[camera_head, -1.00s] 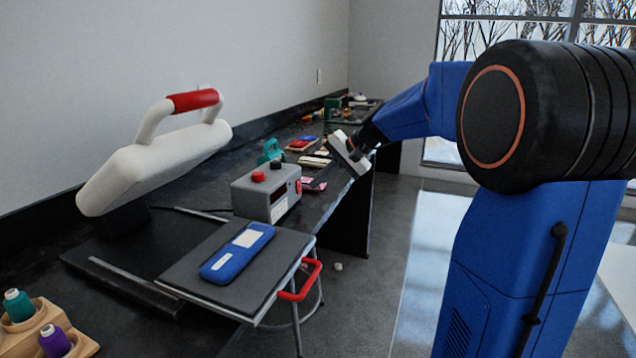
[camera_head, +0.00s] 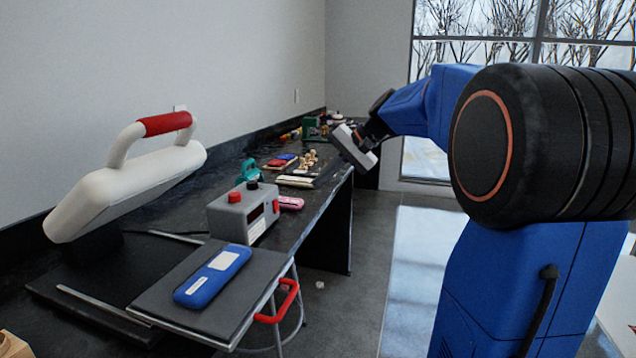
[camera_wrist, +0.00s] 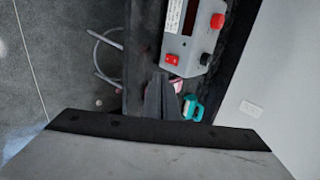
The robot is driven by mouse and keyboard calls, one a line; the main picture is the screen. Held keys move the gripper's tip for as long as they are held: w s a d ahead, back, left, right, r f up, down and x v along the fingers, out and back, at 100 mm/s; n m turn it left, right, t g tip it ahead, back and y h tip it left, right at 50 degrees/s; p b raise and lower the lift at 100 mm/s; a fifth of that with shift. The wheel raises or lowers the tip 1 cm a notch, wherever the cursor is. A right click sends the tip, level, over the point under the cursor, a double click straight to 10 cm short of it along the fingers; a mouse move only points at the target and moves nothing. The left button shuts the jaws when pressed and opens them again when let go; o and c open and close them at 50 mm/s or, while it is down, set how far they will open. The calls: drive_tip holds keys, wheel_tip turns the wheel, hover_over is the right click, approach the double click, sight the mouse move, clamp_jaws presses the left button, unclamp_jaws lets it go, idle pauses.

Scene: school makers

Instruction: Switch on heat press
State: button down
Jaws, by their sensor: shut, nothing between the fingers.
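The heat press stands open at the left in the head view, its white upper part (camera_head: 125,190) with a red handle raised over a dark lower plate (camera_head: 262,272). Its grey control box (camera_head: 227,222) has a red knob (camera_head: 234,196) and a black knob (camera_head: 252,184) on top. In the wrist view the control box (camera_wrist: 178,45) shows a small red switch (camera_wrist: 171,59) on its front, beside a dark display. My gripper (camera_wrist: 158,88) is shut and empty, with its dark fingers apart from the box. In the head view it hangs over the bench edge, beyond the box.
A blue device (camera_head: 212,275) lies on the lower plate. A teal object (camera_head: 249,170), a pink object (camera_head: 290,202) and several small items lie along the bench.

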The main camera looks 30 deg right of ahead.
sight(276, 206)
drive_tip(key=shift+s+f, duration=0.1)
drive_tip(key=shift+f, duration=0.6)
drive_tip(key=shift+f, duration=0.1)
drive_tip(key=x, duration=0.9)
drive_tip(key=shift+a, duration=0.1)
drive_tip(key=shift+w+a+f, duration=0.2)
drive_tip(key=shift+w+a, duration=0.35)
drive_tip(key=shift+w, duration=0.05)
drive_tip(key=shift+w+a+f, duration=0.2)
drive_tip(key=shift+w+a, duration=0.35)
drive_tip(key=shift+w, duration=0.05)
drive_tip(key=shift+w+a+f, duration=0.1)
drive_tip(key=shift+w+a, duration=0.35)
